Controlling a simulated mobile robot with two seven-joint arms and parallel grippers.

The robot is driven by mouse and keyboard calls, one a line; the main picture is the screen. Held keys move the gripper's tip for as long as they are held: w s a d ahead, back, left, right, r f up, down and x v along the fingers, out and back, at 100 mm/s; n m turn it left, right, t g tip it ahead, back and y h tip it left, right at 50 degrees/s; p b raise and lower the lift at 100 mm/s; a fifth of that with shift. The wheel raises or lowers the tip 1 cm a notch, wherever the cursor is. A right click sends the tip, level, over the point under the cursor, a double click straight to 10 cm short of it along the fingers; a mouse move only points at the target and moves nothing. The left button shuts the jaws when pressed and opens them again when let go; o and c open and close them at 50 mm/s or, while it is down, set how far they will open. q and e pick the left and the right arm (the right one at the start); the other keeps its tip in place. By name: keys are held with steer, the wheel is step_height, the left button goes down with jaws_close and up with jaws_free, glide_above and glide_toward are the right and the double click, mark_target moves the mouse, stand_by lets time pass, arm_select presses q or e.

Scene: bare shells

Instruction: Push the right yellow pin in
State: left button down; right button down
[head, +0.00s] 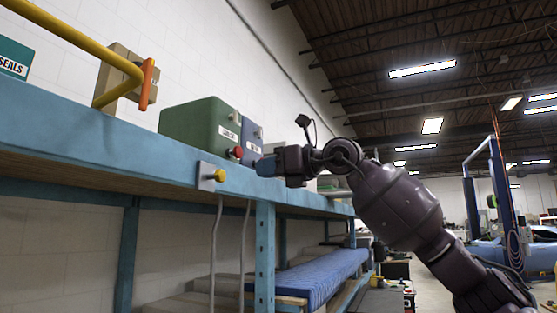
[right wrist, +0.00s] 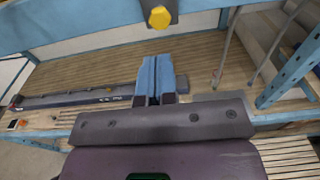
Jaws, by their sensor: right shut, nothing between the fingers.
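A yellow pin (head: 220,175) sticks out from a grey plate (head: 205,178) on the front edge of the blue shelf. It is the only yellow pin I can make out, and it also shows at the top of the right wrist view (right wrist: 160,17). My right gripper (head: 262,167) is to the right of the pin, apart from it, at about its height. In the right wrist view its blue fingers (right wrist: 156,60) are closed together and empty, pointing up the picture toward the pin with a gap between. My left gripper is not in view.
The blue shelf (head: 120,150) runs along the wall. A green box (head: 198,124) with a red button (head: 237,152) stands on it behind the pin. A bent yellow tube (head: 75,38) with an orange end is at upper left. Grey cables (head: 217,240) hang below the plate.

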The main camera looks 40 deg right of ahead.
mark_target(223, 174)
steer(key=p+x, duration=0.2)
steer(key=x, duration=0.6)
steer(key=shift+r+p, duration=0.1)
steer(key=shift+p, duration=0.3)
steer(key=shift+w+a, duration=0.2)
steer(key=shift+w, duration=0.2)
